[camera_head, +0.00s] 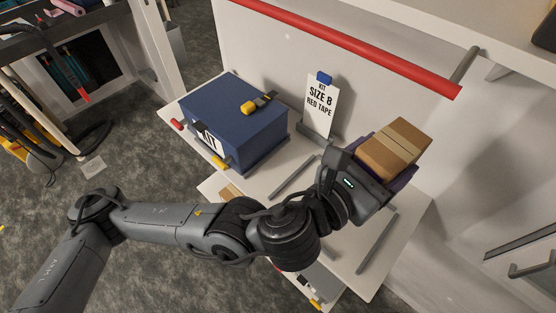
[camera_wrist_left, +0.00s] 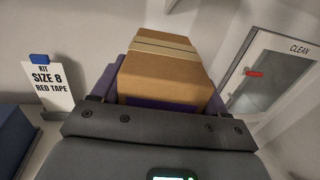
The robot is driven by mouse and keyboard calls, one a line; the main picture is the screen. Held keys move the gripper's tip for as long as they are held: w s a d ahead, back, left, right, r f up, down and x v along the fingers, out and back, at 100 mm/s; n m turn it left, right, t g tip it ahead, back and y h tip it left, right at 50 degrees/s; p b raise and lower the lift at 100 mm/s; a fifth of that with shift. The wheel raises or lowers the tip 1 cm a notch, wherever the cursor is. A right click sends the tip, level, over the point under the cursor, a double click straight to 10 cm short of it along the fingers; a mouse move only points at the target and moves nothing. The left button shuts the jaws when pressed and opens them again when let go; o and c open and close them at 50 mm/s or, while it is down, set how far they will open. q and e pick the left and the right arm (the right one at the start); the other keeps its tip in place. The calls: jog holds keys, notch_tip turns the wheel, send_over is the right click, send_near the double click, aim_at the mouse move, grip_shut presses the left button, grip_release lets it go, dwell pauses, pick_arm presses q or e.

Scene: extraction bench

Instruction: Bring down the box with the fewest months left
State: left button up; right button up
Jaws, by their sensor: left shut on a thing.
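My left gripper (camera_head: 376,172) is shut on a brown cardboard box (camera_head: 395,150) with a paler tape band around it. It holds the box above the right part of the white bench top. In the left wrist view the box (camera_wrist_left: 165,72) sits between the two purple-lined fingers, tilted with its far end up. No date or month marking shows on the visible faces of the box. My right gripper is in neither view.
A blue kit case (camera_head: 236,118) stands on the white bench (camera_head: 262,184) to the left. A sign (camera_head: 320,104) reads "KIT SIZE 8 RED TAPE". A red rail (camera_head: 350,45) runs along the wall above. A cabinet marked "CLEAN" (camera_wrist_left: 268,75) is at right.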

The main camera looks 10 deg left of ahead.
pick_arm(q)
jog(key=a+f+n+y+b, duration=0.1)
jog(key=a+f+b, duration=0.35)
jog(key=f, duration=0.25)
jog(key=a+f+t+b, duration=0.1)
jog(key=a+f+b, duration=0.2)
jog(key=f+b, duration=0.3)
jog(key=a+f+n+y+b, duration=0.1)
jog(key=a+f+b, duration=0.2)
jog(key=f, duration=0.6)
jog(key=shift+t, duration=0.3)
jog(key=shift+w+a+f+b, duration=0.2)
jog(key=shift+w+a+f, duration=0.15)
jog(key=shift+w+f, duration=1.5)
jog(key=shift+w+a+f+b, duration=0.15)
jog(key=shift+w+a+f, duration=0.15)
jog(key=shift+w+f, duration=1.55)
jog(key=shift+w+a+f+b, duration=0.2)
jog(key=shift+w+a+f, duration=0.15)
jog(key=shift+w+f, duration=1.5)
jog(key=shift+s+f, duration=0.1)
jog(key=shift+s, duration=0.05)
jog(key=shift+f, duration=0.2)
jog(key=o, duration=1.2)
